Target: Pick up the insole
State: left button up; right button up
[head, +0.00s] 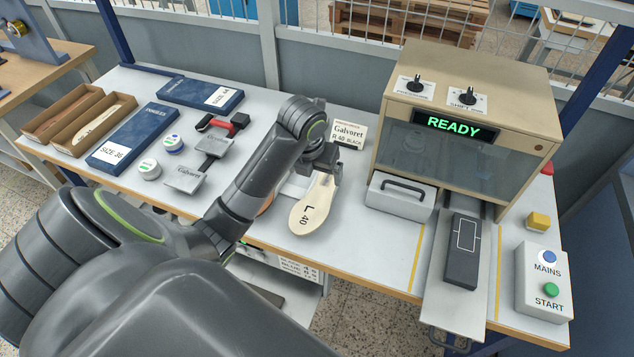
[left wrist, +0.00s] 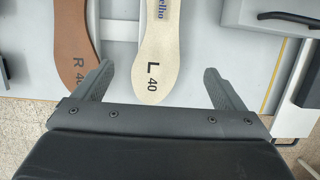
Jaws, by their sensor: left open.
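A cream insole marked "L 40" (head: 311,208) lies on the white table in the head view, below my left gripper (head: 322,160). In the left wrist view the same insole (left wrist: 157,62) lies between the two spread fingers of the left gripper (left wrist: 157,85), apart from both. The fingers are open and empty. A brown insole marked "R 40" (left wrist: 77,45) lies to its left in the wrist view; in the head view my arm hides most of it. My right gripper is not in view.
A stamping machine (head: 470,130) reading "READY" stands at the right, with a dark plate (head: 463,250) on its slide. A control box (head: 543,285) is at the right edge. Blue boxes (head: 130,138), open trays (head: 95,122) and metal blocks (head: 186,178) stand at the left.

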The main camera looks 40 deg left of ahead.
aim_at(319, 195)
pick_arm(q)
jog(key=b+x, duration=0.3)
jog(key=x, duration=0.1)
jog(key=shift+s+d+b, duration=0.1)
jog(key=shift+d+b, duration=0.05)
jog(key=shift+b, duration=0.15)
jog(key=shift+f+b, duration=0.25)
jog(key=shift+b, duration=0.1)
jog(key=shift+b+x, duration=0.3)
jog(key=shift+x, duration=0.75)
jog(key=shift+f, duration=0.2)
jog(key=x, duration=0.1)
jog(key=p+x, duration=0.1)
jog(key=x, duration=0.1)
jog(key=shift+a+f, duration=0.2)
jog(key=shift+w+f, duration=0.3)
jog(key=shift+f, duration=0.3)
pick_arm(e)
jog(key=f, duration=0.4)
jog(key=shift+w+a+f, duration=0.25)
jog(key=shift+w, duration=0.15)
pick_arm(q)
jog(key=shift+c, duration=0.4)
